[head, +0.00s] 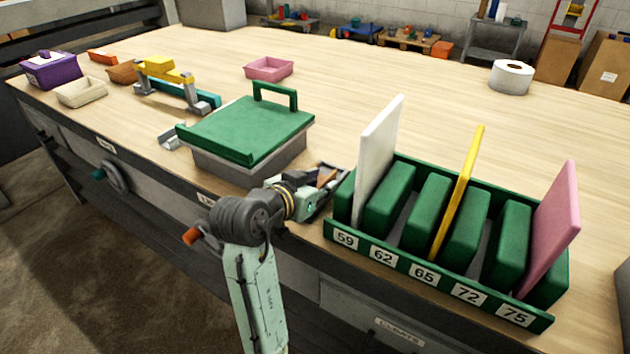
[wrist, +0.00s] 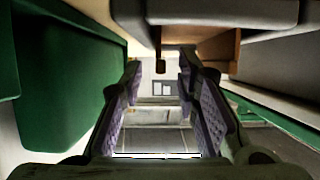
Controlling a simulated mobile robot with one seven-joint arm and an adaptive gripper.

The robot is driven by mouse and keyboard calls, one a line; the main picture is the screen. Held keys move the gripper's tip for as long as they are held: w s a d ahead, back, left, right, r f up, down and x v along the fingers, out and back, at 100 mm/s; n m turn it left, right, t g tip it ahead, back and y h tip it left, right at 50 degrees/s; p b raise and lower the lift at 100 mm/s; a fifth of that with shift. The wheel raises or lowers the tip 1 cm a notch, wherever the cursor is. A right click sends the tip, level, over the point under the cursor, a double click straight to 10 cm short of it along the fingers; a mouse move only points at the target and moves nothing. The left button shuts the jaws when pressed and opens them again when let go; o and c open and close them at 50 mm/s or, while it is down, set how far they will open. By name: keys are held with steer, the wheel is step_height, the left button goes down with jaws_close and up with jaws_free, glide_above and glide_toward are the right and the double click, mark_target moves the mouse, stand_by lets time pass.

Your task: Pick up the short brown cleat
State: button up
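My gripper (head: 328,182) is low over the front of the bench, between the green-lidded box and the green rack. In the wrist view its two purple-padded fingers (wrist: 160,75) stand apart, with nothing clearly held between them. A small brown piece (head: 326,178) shows at the gripper in the head view, partly hidden by it; it may be the short brown cleat. In the wrist view a brown patch (wrist: 227,48) lies beyond the right finger, and a small dark-brown end (wrist: 159,64) shows between the fingertips. I cannot tell whether these are one thing.
The green rack (head: 421,276), with numbered slots, holds white (head: 378,150), yellow (head: 458,190) and pink (head: 550,225) panels close on the right. The green-lidded box (head: 245,130) is close on the left. A yellow-and-teal tool (head: 170,82) stands farther left. The bench's back middle is clear.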

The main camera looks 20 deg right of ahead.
steer(key=shift+w+d+f, duration=0.25)
steer(key=shift+w+d, duration=0.1)
steer(key=shift+d, duration=0.1)
steer(key=shift+c, duration=0.5)
jaws_close()
